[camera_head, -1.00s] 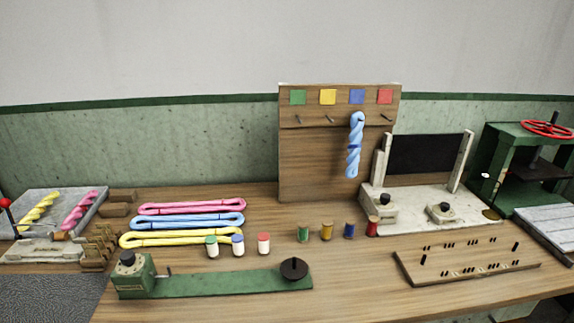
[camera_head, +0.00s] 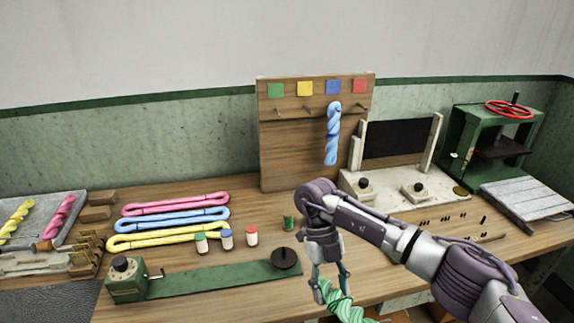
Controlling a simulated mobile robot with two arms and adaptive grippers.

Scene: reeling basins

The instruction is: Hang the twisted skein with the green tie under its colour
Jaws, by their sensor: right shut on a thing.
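My right gripper (camera_head: 332,292) reaches in from the right and points down at the front edge of the bench. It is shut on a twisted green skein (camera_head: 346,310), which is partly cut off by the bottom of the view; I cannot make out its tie. The wooden hanging board (camera_head: 285,150) stands at the back with a row of pegs. A green square (camera_head: 275,90) is at its upper left, above an empty peg (camera_head: 279,110). A twisted blue skein (camera_head: 333,135) hangs under the blue square (camera_head: 333,87). My left gripper is out of view.
Loose pink, blue and yellow skeins (camera_head: 170,222) lie at left. Small capped jars (camera_head: 227,239) and a green spool (camera_head: 289,222) stand mid-bench. A green winder (camera_head: 200,280) lies in front. The pegged wooden board is partly behind my arm.

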